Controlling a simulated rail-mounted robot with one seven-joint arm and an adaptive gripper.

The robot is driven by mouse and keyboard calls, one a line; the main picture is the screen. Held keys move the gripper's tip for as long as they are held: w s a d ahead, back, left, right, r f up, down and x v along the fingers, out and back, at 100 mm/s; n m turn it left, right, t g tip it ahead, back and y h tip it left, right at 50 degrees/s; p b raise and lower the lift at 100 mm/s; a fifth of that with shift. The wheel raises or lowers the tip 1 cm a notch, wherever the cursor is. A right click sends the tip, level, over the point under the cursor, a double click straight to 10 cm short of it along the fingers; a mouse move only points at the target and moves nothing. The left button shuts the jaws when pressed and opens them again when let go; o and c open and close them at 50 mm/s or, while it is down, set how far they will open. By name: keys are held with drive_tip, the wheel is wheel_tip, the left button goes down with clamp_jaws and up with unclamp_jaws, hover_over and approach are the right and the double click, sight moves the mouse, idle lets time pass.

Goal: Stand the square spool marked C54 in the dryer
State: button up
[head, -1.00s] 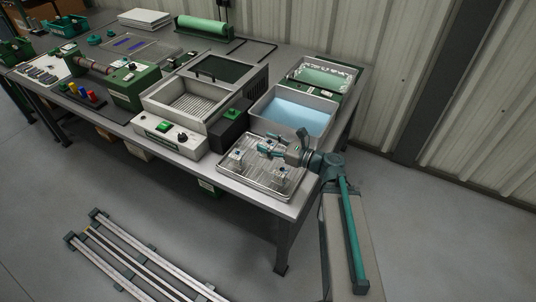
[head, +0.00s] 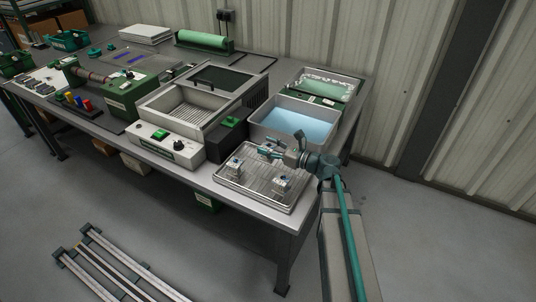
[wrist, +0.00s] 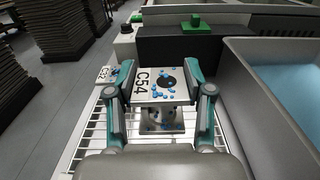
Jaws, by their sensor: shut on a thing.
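The square spool marked C54 (wrist: 160,84) is between the two fingers of my gripper (wrist: 161,78). Its pale top has a dark centre hole and blue drops. My gripper is shut on it, above the wire rack. In the head view my gripper (head: 270,150) is over the far part of the drip tray (head: 254,200); the held spool is too small to make out clearly there. The open grey box with a ribbed floor (head: 184,107), which looks like the dryer, stands left of the tray with its dark-windowed lid (head: 217,75) at the back.
Two other spools stand on the tray, one at left (head: 235,163) and one at front (head: 282,183). A dark box with a green top (head: 228,133) stands between tray and dryer. A basin of blue liquid (head: 292,122) lies behind the tray. A control panel (head: 165,142) fronts the dryer.

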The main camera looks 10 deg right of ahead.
drive_tip(key=shift+w+d+f, duration=0.1)
drive_tip(key=shift+w+f, duration=0.45)
drive_tip(key=shift+f, duration=0.05)
drive_tip(key=shift+w+f, duration=0.1)
drive_tip(key=shift+f, duration=1.6)
drive_tip(key=shift+f, duration=0.15)
drive_tip(key=o, duration=1.3)
